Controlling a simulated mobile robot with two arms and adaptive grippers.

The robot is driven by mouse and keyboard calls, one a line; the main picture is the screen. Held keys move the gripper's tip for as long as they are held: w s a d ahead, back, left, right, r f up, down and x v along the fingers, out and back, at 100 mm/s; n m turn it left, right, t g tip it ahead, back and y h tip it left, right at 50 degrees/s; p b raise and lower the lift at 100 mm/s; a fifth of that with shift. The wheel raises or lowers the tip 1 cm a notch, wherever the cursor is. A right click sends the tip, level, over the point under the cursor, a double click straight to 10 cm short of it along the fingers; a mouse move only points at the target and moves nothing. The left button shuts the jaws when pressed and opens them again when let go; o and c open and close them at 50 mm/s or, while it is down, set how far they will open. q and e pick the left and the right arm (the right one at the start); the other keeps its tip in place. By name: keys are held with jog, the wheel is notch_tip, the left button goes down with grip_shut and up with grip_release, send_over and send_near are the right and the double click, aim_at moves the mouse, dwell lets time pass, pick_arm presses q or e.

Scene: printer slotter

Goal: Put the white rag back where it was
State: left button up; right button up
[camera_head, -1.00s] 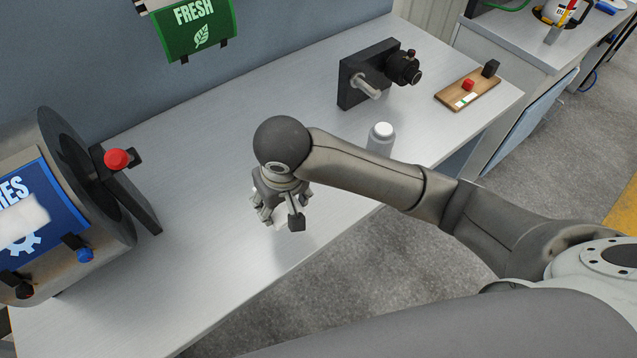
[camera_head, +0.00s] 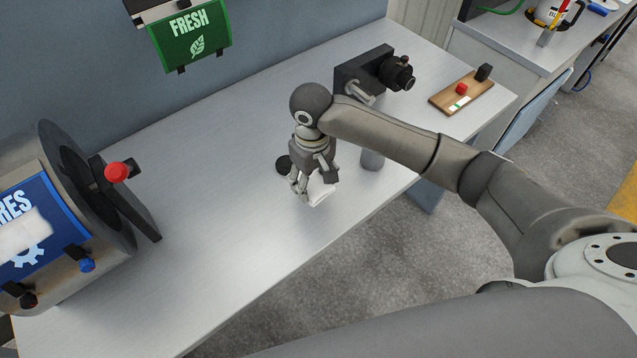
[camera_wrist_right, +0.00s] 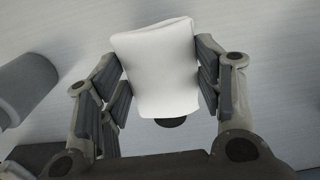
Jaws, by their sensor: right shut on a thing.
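My right gripper (camera_head: 311,188) is shut on the white rag (camera_head: 322,191), over the middle of the grey worktable (camera_head: 200,250). The right wrist view shows the folded white rag (camera_wrist_right: 157,65) pinched between the fingers of my right gripper (camera_wrist_right: 158,82). The rag looks held just above the table; the exact gap is hard to tell. A small dark disc (camera_head: 284,164) lies on the table beside the gripper. In the wrist view the disc (camera_wrist_right: 171,122) shows just past the rag's edge. My left gripper is not in view.
A grey bottle (camera_head: 372,160) stands right of the gripper, its top hidden by my arm. A dark fixture (camera_head: 362,72) and a wooden button board (camera_head: 461,92) stand farther back. A large drum (camera_head: 85,215) with a blue cloth stands left. The table's front left is clear.

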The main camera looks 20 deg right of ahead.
aim_at(318, 187)
jog(key=shift+w+d+f, duration=0.3)
jog(key=shift+f, duration=0.2)
jog(key=shift+w+d+f, duration=0.25)
jog(key=shift+d+f, duration=0.05)
jog(key=shift+f, duration=0.2)
jog(key=f, duration=0.3)
jog(key=shift+w+d+f+p, duration=0.1)
jog(key=shift+d+f+p, duration=0.1)
jog(key=shift+f+p, duration=0.15)
jog(key=o, duration=0.9)
notch_tip(318, 187, up, 12)
jog(key=shift+r+b, duration=0.1)
jog(key=shift+b, duration=0.65)
